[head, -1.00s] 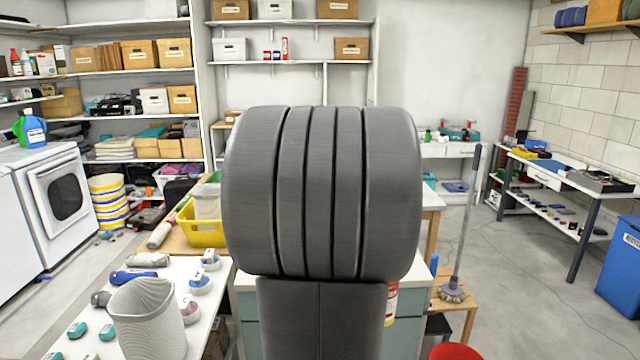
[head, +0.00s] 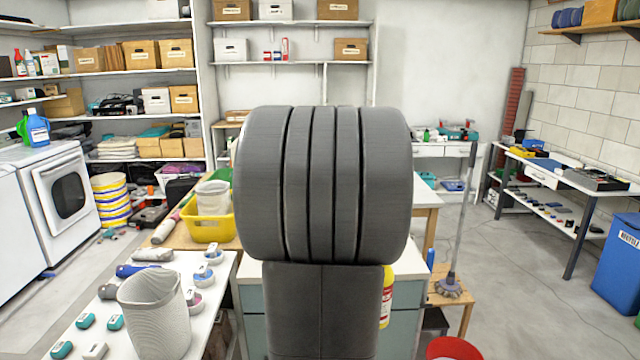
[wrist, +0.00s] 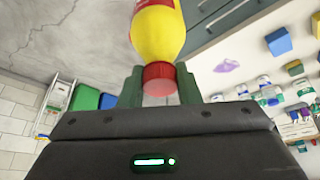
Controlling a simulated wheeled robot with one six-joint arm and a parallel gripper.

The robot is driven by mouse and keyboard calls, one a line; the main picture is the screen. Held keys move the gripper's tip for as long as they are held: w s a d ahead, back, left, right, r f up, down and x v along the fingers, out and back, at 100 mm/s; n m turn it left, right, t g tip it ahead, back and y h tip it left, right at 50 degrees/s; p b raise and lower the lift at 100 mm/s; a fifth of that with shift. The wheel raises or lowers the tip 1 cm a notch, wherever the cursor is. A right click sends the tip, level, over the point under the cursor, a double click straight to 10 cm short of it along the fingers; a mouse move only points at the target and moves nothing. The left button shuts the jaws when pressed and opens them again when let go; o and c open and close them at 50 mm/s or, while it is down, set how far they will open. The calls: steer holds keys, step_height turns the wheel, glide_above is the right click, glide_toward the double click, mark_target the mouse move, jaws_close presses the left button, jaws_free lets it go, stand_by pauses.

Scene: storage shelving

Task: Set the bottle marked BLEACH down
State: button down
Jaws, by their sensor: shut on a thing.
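A yellow bottle (wrist: 158,32) with a red cap (wrist: 159,78) is in my gripper (wrist: 160,84). The dark green fingers are shut on it at the cap end, one on each side. In the head view, only a strip of the yellow bottle (head: 389,276), with a red and white label, shows at the right of my arm. My arm hides the rest of it and my gripper there. I cannot read the word on the label. I cannot tell whether the bottle's base touches anything.
A pale-topped drawer unit (head: 250,300) stands behind my arm. At left, a white table (head: 215,320) holds a mesh basket (head: 155,315) and several small items. A yellow bin (head: 207,228) stands behind it. A mop (head: 456,240) and a red round thing (head: 453,348) are at right.

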steer(key=w+a+f+n+y, duration=0.1)
steer(key=a+f, duration=0.3)
steer(key=f, duration=0.5)
steer(key=w+a+f+n+y, duration=0.1)
steer(key=w+a+f+n, duration=0.2)
steer(key=f, duration=0.6)
steer(key=w+a+f+n+t, duration=0.1)
steer(key=w+a+f+n, duration=0.1)
steer(key=a+f, duration=0.4)
step_height(320, 180, down, 4)
steer(key=shift+w+a+r+n+y, duration=0.2)
steer(key=shift+a+r+n+y, duration=0.15)
steer(key=shift+n, duration=0.35)
steer(key=shift+d+f, duration=0.1)
steer(key=shift+d, duration=0.05)
